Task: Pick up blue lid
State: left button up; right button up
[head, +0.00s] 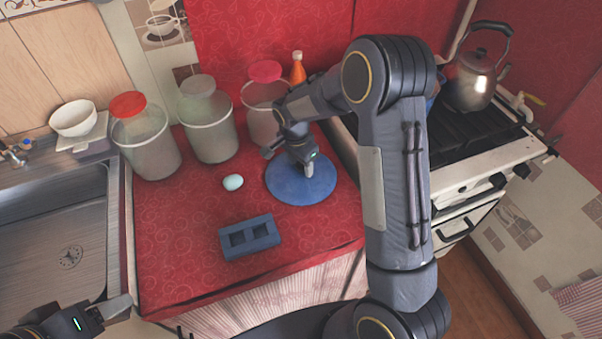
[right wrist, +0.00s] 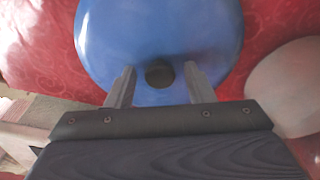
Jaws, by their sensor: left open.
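The blue lid (head: 300,187) is a flat round disc lying on the red counter. Its near edge faces the counter's front right. It fills the top of the right wrist view (right wrist: 160,30), with a dark round knob (right wrist: 159,74) at its middle. My right gripper (head: 308,170) points down over the lid's middle and hides the knob in the head view. In the right wrist view its two fingers stand on either side of the knob, with gaps, so it is open. My left gripper (head: 122,305) is open and empty at the lower left, near the sink's front.
Several jars (head: 208,130) and an orange bottle (head: 298,70) stand behind. A stove with a kettle (head: 472,82) is right; a sink (head: 65,235) is left.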

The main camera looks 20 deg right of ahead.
grip_shut()
jog(key=shift+r, duration=0.1)
